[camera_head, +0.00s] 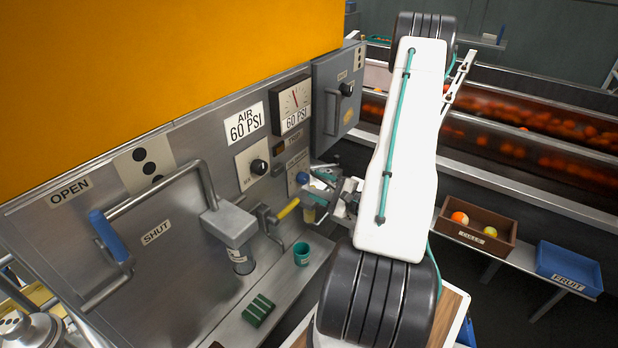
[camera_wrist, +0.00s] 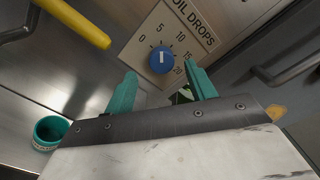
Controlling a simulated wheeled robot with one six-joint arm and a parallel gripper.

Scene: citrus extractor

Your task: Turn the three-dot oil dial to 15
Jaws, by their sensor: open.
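The oil dial is a round blue knob (camera_wrist: 162,60) on a beige "OIL DROPS" plate (camera_wrist: 185,20) with marks from 0 to 20. Its white mark appears to point toward 5. No dots show on the visible part of this plate. In the head view the knob (camera_head: 302,178) is on the steel panel, small and partly crowded by my gripper (camera_head: 319,190). In the wrist view my gripper (camera_wrist: 163,76) is open, its teal fingers apart with the knob seen between and just beyond the tips. I cannot tell whether they touch it.
A yellow handle (camera_wrist: 75,22) lies left of the dial; it also shows in the head view (camera_head: 288,209). A teal cup (camera_head: 302,254) stands on the ledge below. A black dial (camera_head: 259,167) sits to the left. A grey box (camera_head: 337,95) juts out to the right.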

